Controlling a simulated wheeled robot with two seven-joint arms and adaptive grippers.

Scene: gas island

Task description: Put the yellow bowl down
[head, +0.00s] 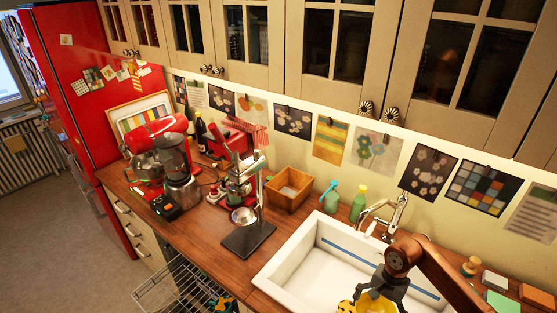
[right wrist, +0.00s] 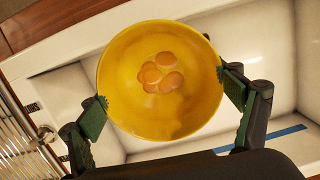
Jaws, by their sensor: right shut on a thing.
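The yellow bowl (right wrist: 122,70) fills the middle of the right wrist view, and I look down into it. Several round orange-yellow pieces, like egg yolks, lie together at its bottom. My right gripper (right wrist: 165,103) is shut on the bowl, with one finger pad against each side of its wall. In the head view my right arm comes in from the lower right and my right gripper (head: 378,285) is over the white sink (head: 330,263). Only part of the bowl (head: 376,302) shows there, at the bottom edge. My left gripper is not in view.
A tap (head: 388,215) stands behind the sink, beside a green bottle (head: 358,204). A wooden box (head: 288,190) and a black-based stand (head: 248,238) are left of the sink. Bare counter (head: 205,232) lies further left. A wire rack (head: 178,290) sticks out below. Sponges (head: 497,282) lie at right.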

